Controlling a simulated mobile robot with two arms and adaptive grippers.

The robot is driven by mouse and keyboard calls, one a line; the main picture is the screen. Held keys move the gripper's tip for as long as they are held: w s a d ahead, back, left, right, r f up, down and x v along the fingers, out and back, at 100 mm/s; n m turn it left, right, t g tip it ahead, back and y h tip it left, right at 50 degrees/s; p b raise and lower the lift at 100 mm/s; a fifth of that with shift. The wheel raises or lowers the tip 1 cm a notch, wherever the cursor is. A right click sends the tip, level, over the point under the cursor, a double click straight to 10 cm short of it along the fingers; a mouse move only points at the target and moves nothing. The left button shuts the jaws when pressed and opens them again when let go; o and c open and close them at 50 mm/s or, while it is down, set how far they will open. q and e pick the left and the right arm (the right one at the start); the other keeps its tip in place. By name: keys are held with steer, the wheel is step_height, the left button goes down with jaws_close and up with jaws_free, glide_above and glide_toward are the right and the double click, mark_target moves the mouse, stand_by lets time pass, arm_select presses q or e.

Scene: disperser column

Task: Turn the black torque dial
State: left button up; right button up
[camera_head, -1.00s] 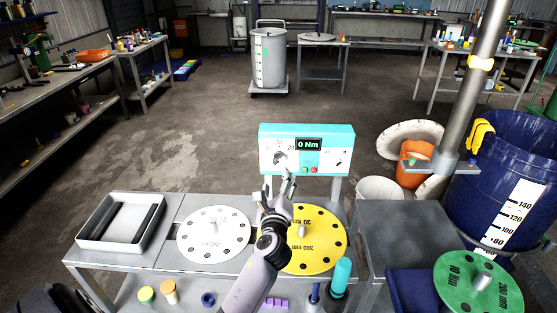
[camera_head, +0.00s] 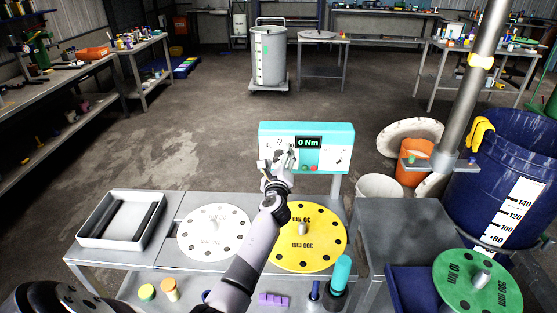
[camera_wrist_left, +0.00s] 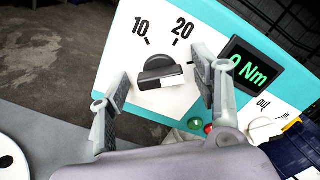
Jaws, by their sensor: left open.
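The black torque dial (camera_wrist_left: 160,70) is on the white face of a teal control panel (camera_wrist_left: 215,25), with the marks 10 and 20 above it. The panel's display (camera_head: 309,142) reads 0 Nm. My left gripper (camera_wrist_left: 165,92) is open, with one finger on each side of the dial in the left wrist view. I cannot tell whether either finger touches it. In the head view the left gripper (camera_head: 276,163) is in front of the panel and hides most of the dial. My right gripper is not in view.
Green and red buttons (camera_wrist_left: 208,128) and an in/out switch (camera_head: 339,161) are on the same panel. A white disc (camera_head: 200,225) and a yellow disc (camera_head: 325,225) lie on the table below. A blue drum (camera_head: 520,190) stands at right.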

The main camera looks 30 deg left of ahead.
arm_select(q)
steer(key=shift+c, duration=0.5)
steer(key=c, duration=1.1)
steer(key=shift+o, duration=0.2)
steer(key=shift+f+n, duration=0.1)
steer(key=shift+n, duration=0.2)
steer(key=n+b, duration=0.2)
steer(key=n, duration=0.1)
steer(key=shift+f+n+b, duration=0.1)
steer(key=shift+n+b, duration=0.2)
steer(key=shift+b, duration=0.05)
steer(key=n+b, duration=0.3)
steer(key=n, duration=0.2)
steer(key=n+b, duration=0.2)
steer(key=n, duration=0.4)
steer(key=shift+f, duration=0.1)
steer(key=shift+n+b, duration=0.95)
steer(key=shift+n, duration=1.35)
